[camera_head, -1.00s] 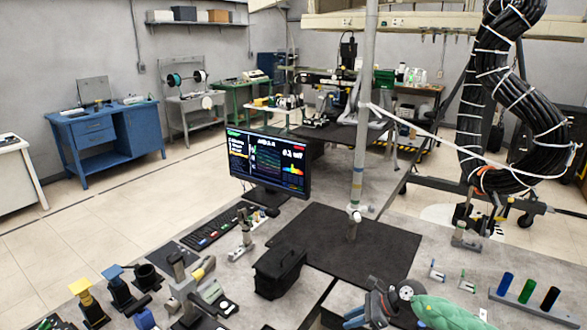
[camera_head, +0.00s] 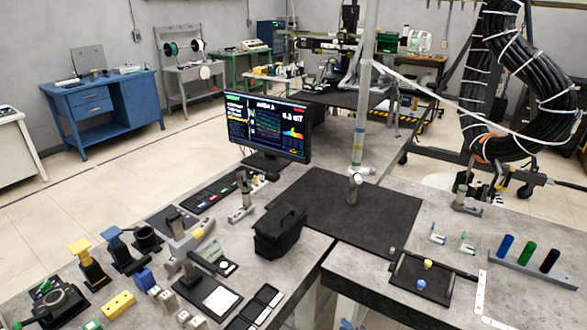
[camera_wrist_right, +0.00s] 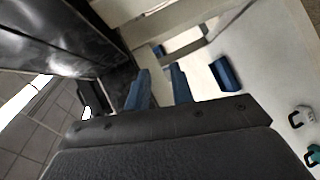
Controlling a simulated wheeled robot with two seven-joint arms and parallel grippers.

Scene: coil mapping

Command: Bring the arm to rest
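Only a small blue piece of my right gripper (camera_head: 350,325) shows at the bottom edge of the head view, below the front edge of the bench. In the right wrist view my right gripper (camera_wrist_right: 159,88) has two blue-padded fingers with a gap between them. Nothing is seen held in the gap. A pale panel and dark surfaces lie beyond the fingers. My left arm and left gripper are not in the head view. A small dark tray (camera_head: 408,289) with a yellow-topped piece (camera_head: 427,264) lies uncovered on the right part of the bench.
A black pouch (camera_head: 279,235) stands mid-bench beside a dark mat (camera_head: 320,205). A monitor (camera_head: 268,127) and a grey post (camera_head: 361,110) rise behind. A rack with blue, green and black cylinders (camera_head: 530,262) is at right. Several fixtures crowd the left front.

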